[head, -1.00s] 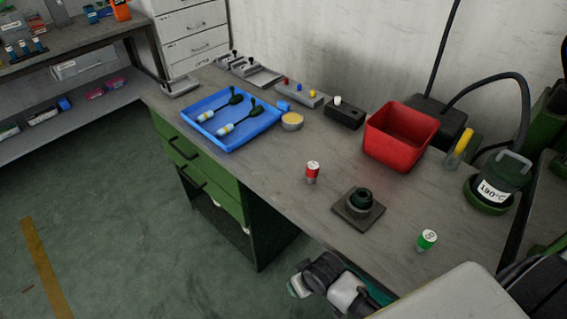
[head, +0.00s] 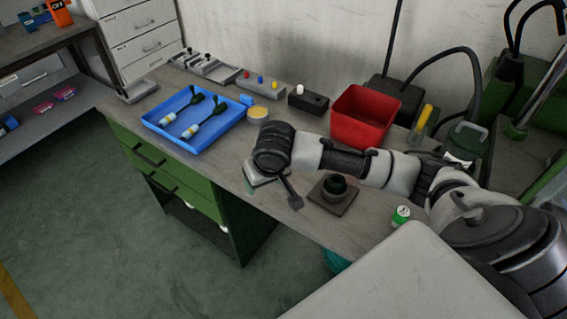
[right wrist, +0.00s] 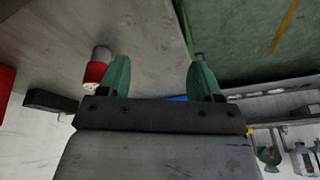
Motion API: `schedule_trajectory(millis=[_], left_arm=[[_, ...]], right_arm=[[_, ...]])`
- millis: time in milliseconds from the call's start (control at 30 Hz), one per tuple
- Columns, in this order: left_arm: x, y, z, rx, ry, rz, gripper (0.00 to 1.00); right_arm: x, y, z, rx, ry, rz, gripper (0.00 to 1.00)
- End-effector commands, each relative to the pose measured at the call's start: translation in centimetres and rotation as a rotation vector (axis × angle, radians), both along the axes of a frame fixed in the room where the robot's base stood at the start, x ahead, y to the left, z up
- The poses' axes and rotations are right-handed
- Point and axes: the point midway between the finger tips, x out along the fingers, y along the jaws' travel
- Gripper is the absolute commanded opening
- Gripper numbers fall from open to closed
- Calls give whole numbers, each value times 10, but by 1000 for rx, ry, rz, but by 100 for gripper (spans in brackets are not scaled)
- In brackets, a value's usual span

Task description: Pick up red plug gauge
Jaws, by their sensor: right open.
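The red plug gauge (right wrist: 97,68) shows in the right wrist view as a short cylinder with a red band and a pale end, on the grey bench. It lies just left of the left-hand green finger, outside the gap between the fingers. I cannot tell if it touches that finger. My right gripper (right wrist: 160,70) is open and nothing shows between its fingers. In the head view my right arm reaches across the bench, with the right gripper (head: 268,182) low near the front edge. The gauge is hidden there behind my arm. My left gripper is out of view.
A dark square fixture (head: 333,193) and a green plug gauge (head: 401,216) stand right of my gripper. A blue tray (head: 205,143) with two tools lies left, a yellow-filled dish (head: 258,113) beside it. A red bin (head: 365,117) stands behind my forearm.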

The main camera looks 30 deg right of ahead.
Motion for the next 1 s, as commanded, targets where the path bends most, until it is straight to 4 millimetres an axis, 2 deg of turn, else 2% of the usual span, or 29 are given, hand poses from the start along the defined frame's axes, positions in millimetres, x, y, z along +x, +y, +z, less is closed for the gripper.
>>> schedule_trajectory(millis=[33,200,367,467,700,867,1000], left_arm=[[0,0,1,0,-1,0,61],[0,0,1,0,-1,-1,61],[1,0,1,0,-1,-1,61],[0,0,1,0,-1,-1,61],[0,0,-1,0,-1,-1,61],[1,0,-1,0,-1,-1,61],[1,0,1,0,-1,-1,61]], right_arm=[[10,-20,17,-24,-3,-65,65],[22,-63,51,-43,17,-258,65],[25,-81,63,-44,25,-347,65],[27,-85,54,-44,31,-361,65],[37,-88,20,-43,28,-357,65],[40,-89,10,-43,26,-356,65],[45,-89,-8,-44,28,-356,65]])
